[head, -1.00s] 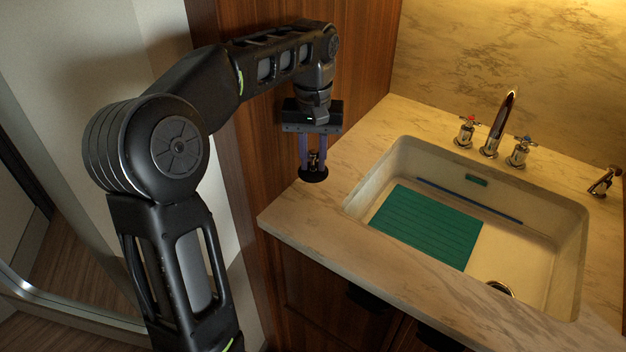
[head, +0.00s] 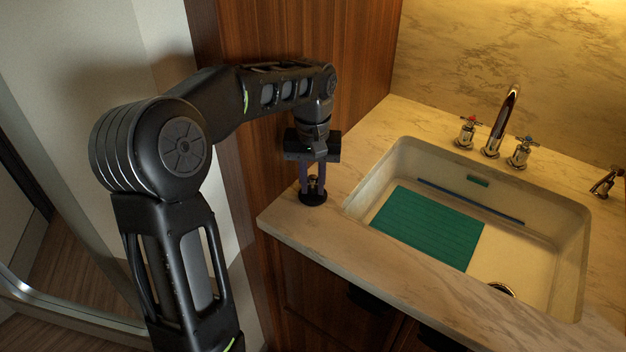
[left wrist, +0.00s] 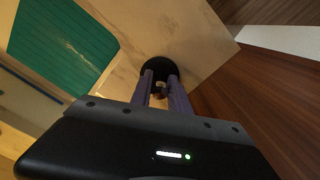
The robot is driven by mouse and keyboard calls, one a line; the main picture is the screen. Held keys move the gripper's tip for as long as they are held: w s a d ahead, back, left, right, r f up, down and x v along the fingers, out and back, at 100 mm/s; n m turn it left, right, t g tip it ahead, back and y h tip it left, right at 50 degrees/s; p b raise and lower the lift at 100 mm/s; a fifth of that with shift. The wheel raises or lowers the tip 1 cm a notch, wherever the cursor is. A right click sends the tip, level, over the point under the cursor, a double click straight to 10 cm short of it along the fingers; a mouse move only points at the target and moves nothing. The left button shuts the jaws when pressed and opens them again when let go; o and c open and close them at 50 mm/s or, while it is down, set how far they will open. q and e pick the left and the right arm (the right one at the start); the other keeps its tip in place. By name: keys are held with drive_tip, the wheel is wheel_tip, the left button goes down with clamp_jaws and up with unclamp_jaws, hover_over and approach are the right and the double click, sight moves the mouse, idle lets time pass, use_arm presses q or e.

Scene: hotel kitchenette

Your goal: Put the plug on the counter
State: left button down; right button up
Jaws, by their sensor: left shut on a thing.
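The plug (head: 313,198) is a black disc with a small metallic knob on top. It is at the left end of the marble counter (head: 375,243), left of the sink, with its disc level and facing down. It looks to be at or very near the counter surface; I cannot tell whether it touches. My left gripper (head: 313,183) points down and is shut on the plug's knob. In the left wrist view the black disc (left wrist: 158,68) shows beyond the fingertips (left wrist: 160,88), over the pale counter. My right gripper is not in view.
The sink (head: 565,255) holds a green mat (head: 428,228), a blue stick (head: 470,201) and a small green piece (head: 478,181). A tap (head: 500,125) with two handles stands behind it. A wooden panel (head: 355,60) rises behind my left gripper. The counter's front strip is clear.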

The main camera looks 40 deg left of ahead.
sight(313, 178)
use_arm(q)
drive_tip(key=shift+f, duration=0.1)
drive_tip(key=c, duration=1.3)
unclamp_jaws()
drive_tip(key=shift+o, duration=0.2)
drive_tip(key=shift+r, duration=0.25)
wheel_tip(313, 178, up, 5)
drive_tip(key=shift+r, duration=0.1)
wheel_tip(313, 178, up, 7)
drive_tip(key=p, duration=0.6)
drive_tip(key=shift+f, duration=0.2)
